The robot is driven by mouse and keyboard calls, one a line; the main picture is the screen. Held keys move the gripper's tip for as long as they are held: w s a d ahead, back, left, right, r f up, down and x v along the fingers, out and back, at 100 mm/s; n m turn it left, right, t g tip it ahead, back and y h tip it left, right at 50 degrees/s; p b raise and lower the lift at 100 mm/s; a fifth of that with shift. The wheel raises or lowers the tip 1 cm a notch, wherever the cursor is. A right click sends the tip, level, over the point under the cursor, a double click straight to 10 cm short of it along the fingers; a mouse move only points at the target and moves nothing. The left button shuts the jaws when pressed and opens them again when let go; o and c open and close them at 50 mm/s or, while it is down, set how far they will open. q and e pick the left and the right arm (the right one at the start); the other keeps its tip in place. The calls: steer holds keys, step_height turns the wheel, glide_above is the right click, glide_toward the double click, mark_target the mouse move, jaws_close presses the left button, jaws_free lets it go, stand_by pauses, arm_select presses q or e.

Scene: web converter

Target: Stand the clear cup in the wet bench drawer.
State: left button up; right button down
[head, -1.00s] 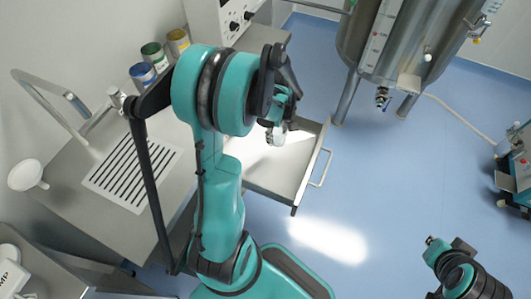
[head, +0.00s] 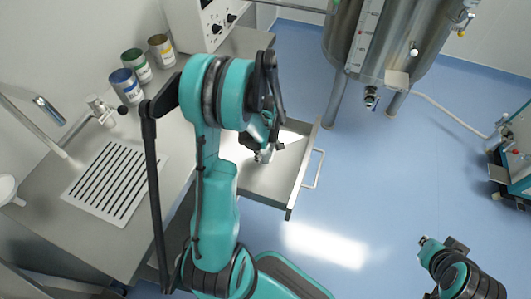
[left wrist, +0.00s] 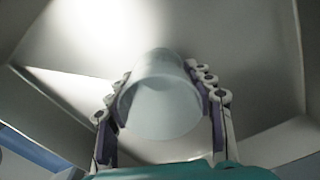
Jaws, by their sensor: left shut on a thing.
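The clear cup (left wrist: 160,105) is a pale see-through cylinder between the two fingers of my left gripper in the left wrist view. Its round rim faces the camera. My left gripper (head: 264,154) is shut on it. In the head view, the gripper points down inside the outline of the open wet bench drawer (head: 262,187), and the cup is hard to make out there. The drawer's metal floor and walls (left wrist: 262,95) surround the cup in the left wrist view. I cannot tell whether the cup touches the floor. My right gripper (head: 427,242) is at the lower right, far from the drawer; its fingers are unclear.
The wet bench top (head: 165,165) with a slotted drain plate (head: 117,182) and several coloured jars (head: 135,65) lies left of the drawer. The drawer handle (head: 315,170) sticks out to the right. A steel tank (head: 395,40) stands behind. The blue floor between is clear.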

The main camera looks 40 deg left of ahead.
arm_select(q)
steer(key=shift+f, duration=0.15)
steer(key=o, duration=1.2)
steer(key=shift+r, duration=0.2)
step_height(320, 180, up, 11)
steer(key=p, duration=0.5)
steer(key=shift+s+d+r+m+t, duration=1.25)
steer(key=shift+d+r+m, duration=1.1)
steer(key=shift+d+m, duration=0.55)
steer(key=shift+s+d+r+m+t, duration=1.25)
steer(key=shift+d+r+m, duration=1.15)
steer(key=shift+d+m, duration=0.5)
steer(key=shift+s+d+r+m+t, duration=1.25)
steer(key=shift+d+r+m, duration=1.1)
steer(key=shift+d+m, duration=0.55)
